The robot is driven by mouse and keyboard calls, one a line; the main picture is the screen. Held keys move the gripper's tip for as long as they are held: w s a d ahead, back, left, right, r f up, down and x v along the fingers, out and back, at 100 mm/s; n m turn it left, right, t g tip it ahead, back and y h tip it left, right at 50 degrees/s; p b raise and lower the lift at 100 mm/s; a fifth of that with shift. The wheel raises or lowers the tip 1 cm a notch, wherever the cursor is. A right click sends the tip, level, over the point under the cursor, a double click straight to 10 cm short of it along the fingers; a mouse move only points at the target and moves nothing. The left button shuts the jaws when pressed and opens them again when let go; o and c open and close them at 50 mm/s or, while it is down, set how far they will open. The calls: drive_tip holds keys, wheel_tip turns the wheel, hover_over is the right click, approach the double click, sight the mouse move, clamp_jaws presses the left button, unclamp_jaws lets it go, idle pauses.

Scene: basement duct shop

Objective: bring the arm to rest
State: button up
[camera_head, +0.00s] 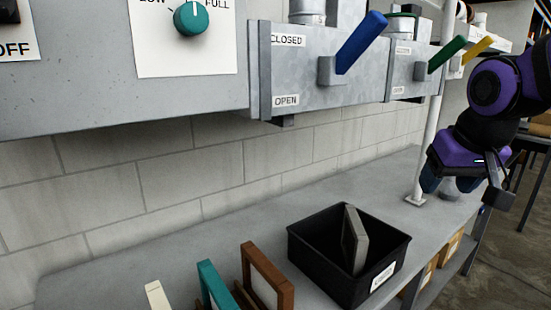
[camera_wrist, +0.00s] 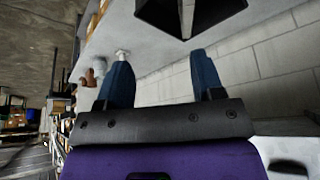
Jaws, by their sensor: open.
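My arm is purple and black and reaches in from the right edge in the head view. My gripper (camera_head: 448,186) hangs over the far right part of the grey bench, near a white upright pipe. In the wrist view my gripper (camera_wrist: 162,80) shows two blue fingers spread wide apart with nothing between them. The fingers hold nothing, and the black bin (camera_wrist: 160,14) shows ahead of them at the top of the wrist view. In the head view the gripper's fingers are partly hidden by its own body.
The black bin (camera_head: 305,258) on the bench (camera_head: 205,240) holds a grey framed panel (camera_head: 355,240). Brown (camera_head: 267,270) and teal (camera_head: 207,282) frames stand left of it. Blue (camera_head: 362,42), green (camera_head: 446,54) and yellow (camera_head: 477,49) lever handles project from wall ducts. The white pipe (camera_head: 430,140) stands beside my gripper.

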drive_tip(key=s+d, duration=0.1)
drive_tip(key=s, duration=1.2)
drive_tip(key=shift+r, duration=0.15)
